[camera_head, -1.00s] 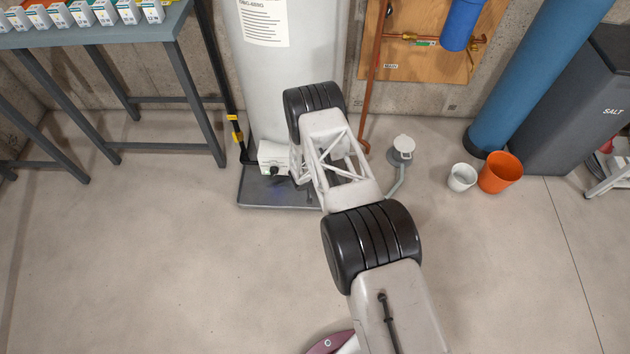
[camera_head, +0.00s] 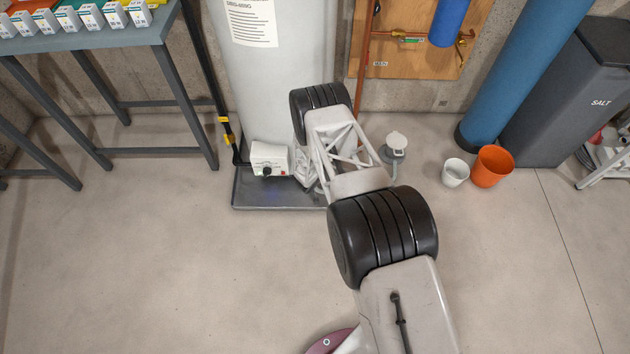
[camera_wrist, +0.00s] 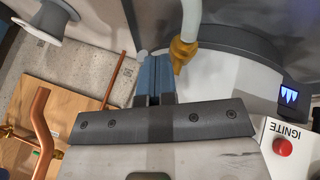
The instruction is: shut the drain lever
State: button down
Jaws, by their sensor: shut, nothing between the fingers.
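A brass drain fitting (camera_wrist: 183,52) shows in the wrist view, low on the white water heater (camera_head: 285,90). A pale tube (camera_wrist: 191,18) runs from the fitting toward the top edge. I cannot make out a separate lever or its angle. My gripper (camera_wrist: 153,62) is shut and empty, its blue-grey fingers just left of the brass fitting. Whether they touch it I cannot tell. In the head view my own arm hides the fitting and most of the gripper.
A control box (camera_head: 270,157) with a red ignite button (camera_wrist: 284,146) sits by the heater's base, above a grey pan (camera_head: 285,206). Copper pipes (camera_wrist: 40,125) on a wooden board, a lidded grey drain (camera_head: 396,143), and white (camera_head: 456,172) and orange (camera_head: 493,167) buckets stand right.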

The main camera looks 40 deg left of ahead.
jog(key=shift+w+d, duration=0.35)
jog(key=shift+w, duration=0.15)
jog(key=shift+w+d+n+y, duration=0.2)
jog(key=shift+w+n+y, duration=0.3)
jog(key=shift+n, duration=0.3)
jog(key=shift+w, duration=0.3)
jog(key=shift+d, duration=0.1)
jog(key=w, duration=0.6)
jog(key=shift+a, duration=0.3)
jog(key=shift+w+a, duration=0.15)
jog(key=shift+w, duration=0.1)
